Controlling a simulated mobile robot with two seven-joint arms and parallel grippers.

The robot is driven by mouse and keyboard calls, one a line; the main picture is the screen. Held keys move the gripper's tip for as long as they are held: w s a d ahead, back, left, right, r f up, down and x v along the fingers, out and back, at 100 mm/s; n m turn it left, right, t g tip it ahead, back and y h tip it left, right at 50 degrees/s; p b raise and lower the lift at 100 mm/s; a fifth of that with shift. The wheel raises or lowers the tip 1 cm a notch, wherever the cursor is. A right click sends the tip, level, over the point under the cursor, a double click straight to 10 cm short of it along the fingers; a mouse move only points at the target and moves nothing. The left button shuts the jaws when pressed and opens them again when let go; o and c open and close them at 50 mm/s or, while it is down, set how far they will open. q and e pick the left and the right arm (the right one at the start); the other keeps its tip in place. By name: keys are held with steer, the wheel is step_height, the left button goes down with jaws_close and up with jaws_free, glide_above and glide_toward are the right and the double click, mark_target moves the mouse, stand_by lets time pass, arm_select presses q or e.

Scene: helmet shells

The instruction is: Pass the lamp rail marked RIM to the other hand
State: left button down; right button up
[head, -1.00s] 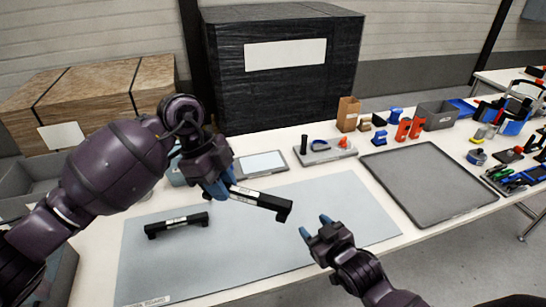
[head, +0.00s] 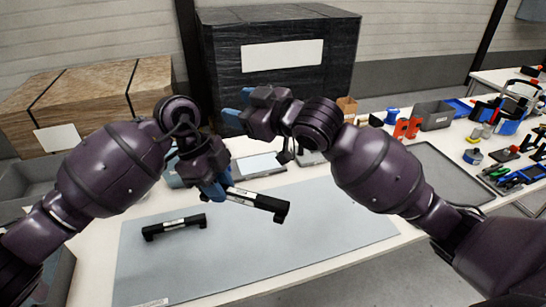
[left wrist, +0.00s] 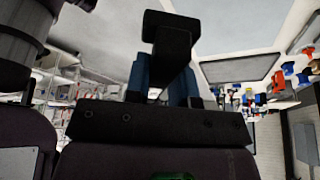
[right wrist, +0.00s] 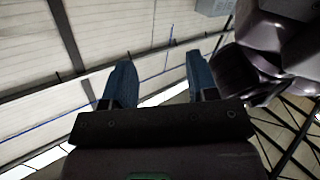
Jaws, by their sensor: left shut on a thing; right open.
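My left gripper (head: 216,190) is shut on a black lamp rail (head: 262,202) with a white label, above the grey mat. The rail points to the right from the fingers, its end block turned down. The rail also shows between the blue fingers in the left wrist view (left wrist: 170,42). The label's lettering is too small to read. My right gripper (head: 238,104) is open and empty, higher and farther back, in front of the black wrapped stack. In the right wrist view its blue fingers (right wrist: 160,82) are apart with nothing between them.
A second black rail (head: 175,227) lies on the grey mat (head: 300,255) at the left. Red and blue parts (head: 406,128) stand at the back right. The mat's front and right are clear.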

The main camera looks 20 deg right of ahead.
step_height(320, 180, up, 3)
steer(key=s+a+n+g, duration=0.1)
steer(key=a+g, duration=0.1)
steer(key=m+g+h, duration=0.1)
steer(key=g+h, duration=0.5)
steer(key=g, duration=0.3)
glide_toward(252, 196)
steer(key=x, duration=1.1)
steer(key=c, duration=0.9)
arm_select(q)
steer(key=c, duration=0.9)
jaws_free()
arm_select(e)
jaws_close()
